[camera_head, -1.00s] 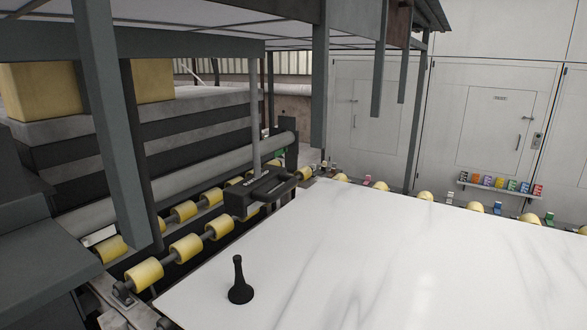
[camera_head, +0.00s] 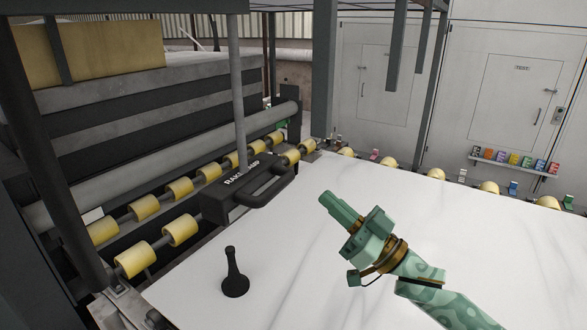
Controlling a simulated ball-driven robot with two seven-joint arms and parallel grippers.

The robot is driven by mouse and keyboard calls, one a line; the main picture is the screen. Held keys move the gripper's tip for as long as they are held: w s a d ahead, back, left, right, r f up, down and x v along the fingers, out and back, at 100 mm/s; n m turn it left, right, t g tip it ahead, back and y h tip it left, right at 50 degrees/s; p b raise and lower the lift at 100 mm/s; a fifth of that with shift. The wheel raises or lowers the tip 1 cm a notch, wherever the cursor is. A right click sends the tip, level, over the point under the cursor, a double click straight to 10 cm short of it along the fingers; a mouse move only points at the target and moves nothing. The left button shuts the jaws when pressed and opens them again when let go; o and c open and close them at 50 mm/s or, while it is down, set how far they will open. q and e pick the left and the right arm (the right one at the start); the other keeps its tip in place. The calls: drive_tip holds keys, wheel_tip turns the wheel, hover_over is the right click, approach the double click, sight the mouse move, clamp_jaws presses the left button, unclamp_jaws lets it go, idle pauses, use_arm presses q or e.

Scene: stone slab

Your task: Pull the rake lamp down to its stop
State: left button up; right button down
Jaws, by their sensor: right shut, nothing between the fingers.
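The rake lamp (camera_head: 232,197) is a black box with white lettering, hanging from a grey vertical pole (camera_head: 238,95). It has a black handle bar (camera_head: 277,186) on its side facing the slab. It hangs at the left edge of the white stone slab (camera_head: 330,265); its exact height above the slab is unclear. My right gripper (camera_head: 335,208), green with bronze rings, is over the slab, to the right of the lamp and apart from it. Its fingers are shut, empty, and point up and left toward the lamp's side. My left gripper is not in view.
A black tool with a round base (camera_head: 235,284) stands upright on the slab's near left part. Yellow rollers (camera_head: 180,231) line the left side and the far edge. Grey posts hang from above. Coloured blocks (camera_head: 513,159) sit on a wall shelf. The slab's middle is otherwise clear.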

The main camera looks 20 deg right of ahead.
sight(290, 179)
drive_tip(key=p+x, duration=0.1)
drive_tip(key=x, duration=0.2)
drive_tip(key=f+p+x, duration=0.1)
drive_tip(key=x, duration=0.2)
drive_tip(key=a+p+x, duration=0.1)
drive_tip(key=x, duration=0.2)
drive_tip(key=shift+a+f+p, duration=0.15)
drive_tip(key=shift+f+p, duration=0.1)
drive_tip(key=shift+p, duration=0.05)
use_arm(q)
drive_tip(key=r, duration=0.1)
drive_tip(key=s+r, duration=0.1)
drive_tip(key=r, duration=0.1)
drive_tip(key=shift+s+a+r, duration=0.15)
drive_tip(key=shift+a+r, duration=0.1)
use_arm(e)
drive_tip(key=shift+a+f, duration=0.1)
drive_tip(key=shift+f, duration=0.35)
drive_tip(key=shift+w, duration=0.1)
drive_tip(key=shift+f, duration=0.1)
